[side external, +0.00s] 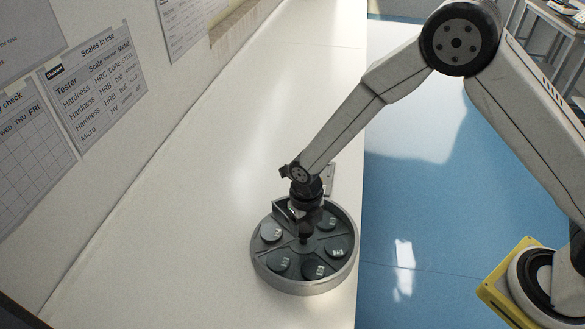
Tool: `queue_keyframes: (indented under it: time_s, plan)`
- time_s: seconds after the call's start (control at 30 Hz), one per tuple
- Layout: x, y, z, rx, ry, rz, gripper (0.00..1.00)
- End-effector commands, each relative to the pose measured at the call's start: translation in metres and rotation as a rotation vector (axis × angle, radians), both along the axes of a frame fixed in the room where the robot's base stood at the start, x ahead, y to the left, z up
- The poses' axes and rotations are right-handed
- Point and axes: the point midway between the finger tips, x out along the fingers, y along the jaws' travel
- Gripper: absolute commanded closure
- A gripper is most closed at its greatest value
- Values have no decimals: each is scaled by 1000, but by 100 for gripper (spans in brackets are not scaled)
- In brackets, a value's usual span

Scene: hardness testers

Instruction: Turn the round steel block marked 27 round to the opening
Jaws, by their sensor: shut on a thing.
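A round grey carousel tray (258,268) with raised walls between its compartments stands on the white bench. Round steel blocks with small pale labels lie in it: at the left (270,233), front left (279,264), front (313,270), right (336,247) and back right (327,222). The labels are too small to read, so I cannot tell which block is marked 27. My gripper (305,232) points down over the tray's middle, shut on the dark centre knob (304,238), mostly hidden by the fingers. The tray's back is partly behind my wrist; I cannot clearly make out the opening.
The white bench (190,240) is clear to the left of the tray. The bench's right edge (361,200) runs close to the tray, with blue floor (450,220) beyond. Wall charts (95,85) hang at the left.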

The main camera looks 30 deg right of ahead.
Motion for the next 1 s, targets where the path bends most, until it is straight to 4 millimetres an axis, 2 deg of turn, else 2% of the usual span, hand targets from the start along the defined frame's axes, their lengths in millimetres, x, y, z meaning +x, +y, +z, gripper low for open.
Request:
queue_keyframes:
  time_s: [0.33,0.8,0.83,0.9,1.0]
  plan:
    - [1,0,1,1,-3,78,100]
    - [1,0,1,1,-3,87,100]
    - [1,0,1,1,-3,87,22]
    - [1,0,1,1,-3,87,0]
    - [1,0,0,1,-2,87,0]
